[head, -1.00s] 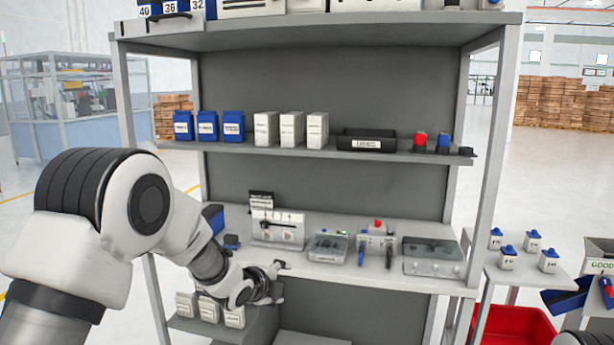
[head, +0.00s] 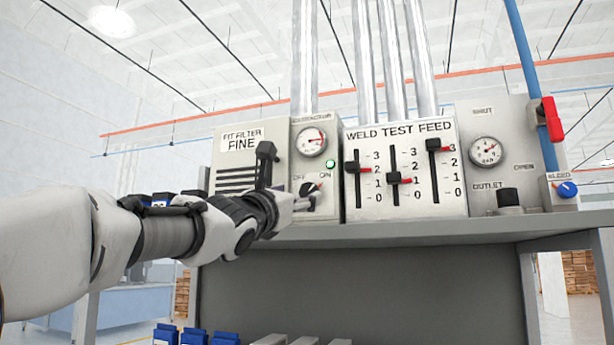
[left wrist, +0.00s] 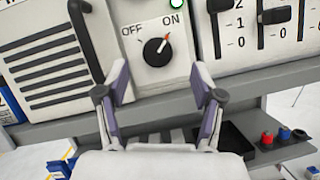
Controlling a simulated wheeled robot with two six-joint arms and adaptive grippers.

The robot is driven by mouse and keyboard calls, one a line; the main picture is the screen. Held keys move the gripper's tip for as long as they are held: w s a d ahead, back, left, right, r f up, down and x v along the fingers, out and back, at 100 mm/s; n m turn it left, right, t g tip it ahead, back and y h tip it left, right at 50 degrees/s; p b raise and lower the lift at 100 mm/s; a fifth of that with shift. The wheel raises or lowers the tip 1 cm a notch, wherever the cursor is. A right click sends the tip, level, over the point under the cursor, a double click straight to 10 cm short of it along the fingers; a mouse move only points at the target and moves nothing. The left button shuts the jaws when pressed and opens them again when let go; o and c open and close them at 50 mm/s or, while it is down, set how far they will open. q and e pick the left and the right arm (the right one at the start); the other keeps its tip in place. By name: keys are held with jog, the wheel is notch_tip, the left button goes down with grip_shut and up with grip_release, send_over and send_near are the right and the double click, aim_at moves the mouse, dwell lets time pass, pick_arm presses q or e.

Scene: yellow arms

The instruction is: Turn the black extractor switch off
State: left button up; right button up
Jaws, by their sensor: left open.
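The black extractor switch (head: 307,189) is a rotary knob on a white panel on the top shelf. It shows clearly in the left wrist view (left wrist: 157,51), with OFF to its upper left and ON to its upper right. My right gripper is out of view.
The WELD TEST FEED panel (head: 402,205) with sliders is close on the right. Farther right are an outlet panel (head: 515,145) and a bleed knob (head: 567,189). The shelf edge (head: 400,236) runs below.

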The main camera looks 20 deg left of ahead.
aim_at(308, 193)
pick_arm(q)
jog(key=p+x, duration=0.1)
jog(key=x, duration=0.1)
jog(key=p+x, duration=0.3)
jog(key=x, duration=0.1)
jog(key=shift+w+a+f, duration=0.2)
jog(key=shift+w+f, duration=0.05)
jog(key=shift+w, duration=0.25)
jog(key=shift+s, duration=0.15)
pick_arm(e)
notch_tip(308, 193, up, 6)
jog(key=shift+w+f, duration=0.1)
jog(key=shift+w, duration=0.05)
pick_arm(q)
jog(key=shift+c, duration=0.6)
jog(key=c, duration=1)
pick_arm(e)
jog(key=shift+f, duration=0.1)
